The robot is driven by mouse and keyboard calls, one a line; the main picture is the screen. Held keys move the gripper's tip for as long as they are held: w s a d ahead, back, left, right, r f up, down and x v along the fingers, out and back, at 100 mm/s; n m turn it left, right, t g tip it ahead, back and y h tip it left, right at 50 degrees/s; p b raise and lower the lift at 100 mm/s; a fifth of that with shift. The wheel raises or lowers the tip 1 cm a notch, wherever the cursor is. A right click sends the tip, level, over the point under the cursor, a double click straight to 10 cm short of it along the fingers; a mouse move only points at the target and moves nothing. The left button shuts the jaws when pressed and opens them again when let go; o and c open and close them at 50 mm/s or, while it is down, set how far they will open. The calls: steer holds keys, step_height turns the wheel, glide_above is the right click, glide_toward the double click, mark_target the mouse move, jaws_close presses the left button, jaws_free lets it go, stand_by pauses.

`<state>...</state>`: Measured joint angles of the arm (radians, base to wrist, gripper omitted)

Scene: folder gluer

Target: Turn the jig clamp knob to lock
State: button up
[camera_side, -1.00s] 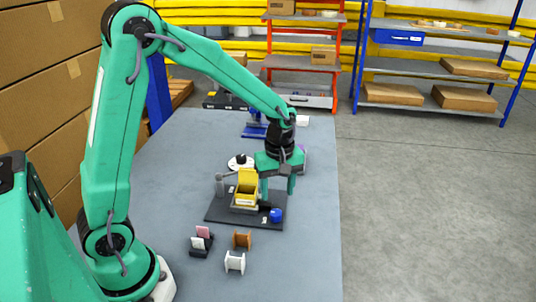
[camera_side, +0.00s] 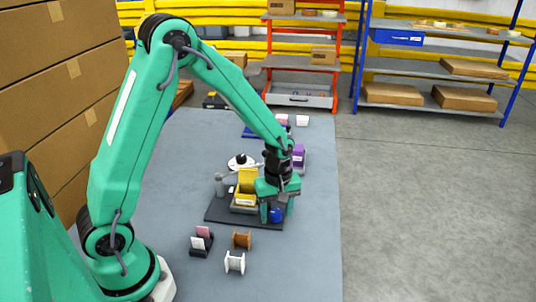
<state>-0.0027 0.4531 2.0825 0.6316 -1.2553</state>
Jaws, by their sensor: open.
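The jig is a dark base plate (camera_side: 220,211) on the grey table. A yellow part (camera_side: 246,181) stands in its light holder, and a grey post (camera_side: 220,185) rises at its left. A blue knob (camera_side: 276,215) sits at the jig's right front. My gripper (camera_side: 276,213) points down, with its fingers at the knob and its upper part partly covered by my own arm. The fingers are open around or just beside the knob; I cannot tell whether they touch it.
Pink and white pieces in a dark holder (camera_side: 201,243), a brown piece (camera_side: 242,240) and a white piece (camera_side: 235,262) stand in front of the jig. A purple item (camera_side: 299,156) and a white round dish (camera_side: 240,163) are behind. The table's right front is clear.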

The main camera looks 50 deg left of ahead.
steer(key=c, duration=1)
steer(key=shift+o, duration=0.2)
steer(key=shift+m, duration=0.3)
steer(key=m, duration=1.3)
steer(key=shift+d+m, duration=0.1)
steer(key=shift+m, duration=2.2)
